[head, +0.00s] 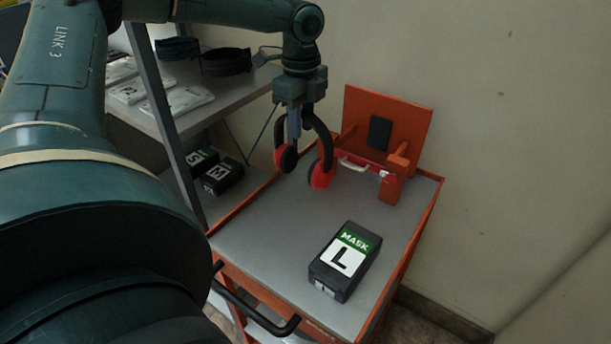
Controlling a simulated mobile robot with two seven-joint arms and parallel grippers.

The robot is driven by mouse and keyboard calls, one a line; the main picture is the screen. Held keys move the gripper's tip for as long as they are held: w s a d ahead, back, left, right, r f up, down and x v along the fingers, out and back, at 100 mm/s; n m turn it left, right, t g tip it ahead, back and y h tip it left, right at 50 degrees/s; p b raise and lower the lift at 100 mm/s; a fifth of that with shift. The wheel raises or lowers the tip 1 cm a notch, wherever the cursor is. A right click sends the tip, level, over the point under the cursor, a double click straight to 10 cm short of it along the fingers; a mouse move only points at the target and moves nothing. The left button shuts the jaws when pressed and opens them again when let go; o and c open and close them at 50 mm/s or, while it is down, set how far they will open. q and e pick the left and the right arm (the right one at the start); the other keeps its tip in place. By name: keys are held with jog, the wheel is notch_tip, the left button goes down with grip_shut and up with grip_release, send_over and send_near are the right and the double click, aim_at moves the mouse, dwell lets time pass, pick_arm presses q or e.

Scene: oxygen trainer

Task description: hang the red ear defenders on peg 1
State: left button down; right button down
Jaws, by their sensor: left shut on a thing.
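The red ear defenders (323,171) hang below my left gripper (294,122), which is shut on their black headband. Their two cups, red and black, point down above the back left of the grey cart top. An orange stand (407,118) with an upright board is just to their right. A black pad (379,133) is on its face, and orange arms stick out from it. I cannot make out a peg number, so I cannot tell which part is peg 1. My right gripper is not in view.
A black mask box marked L (345,262) lies on the cart top (285,262). A red object with a pale handle (354,164) is by the stand. A shelf (240,86) with dark bands and white packs is at left; boxes marked S and M (222,176) sit below.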

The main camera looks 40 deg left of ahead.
pick_arm(q)
notch_tip(320, 180, down, 10)
jog(key=shift+r+p, duration=0.25)
jog(key=shift+p, duration=0.05)
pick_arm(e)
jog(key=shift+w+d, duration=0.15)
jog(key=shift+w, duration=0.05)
pick_arm(q)
jog(key=shift+w, duration=0.1)
jog(key=shift+f, duration=0.2)
jog(key=c, duration=1.6)
grip_release()
jog(key=o, duration=0.4)
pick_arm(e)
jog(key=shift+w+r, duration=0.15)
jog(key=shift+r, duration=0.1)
pick_arm(q)
jog(key=shift+r, duration=0.15)
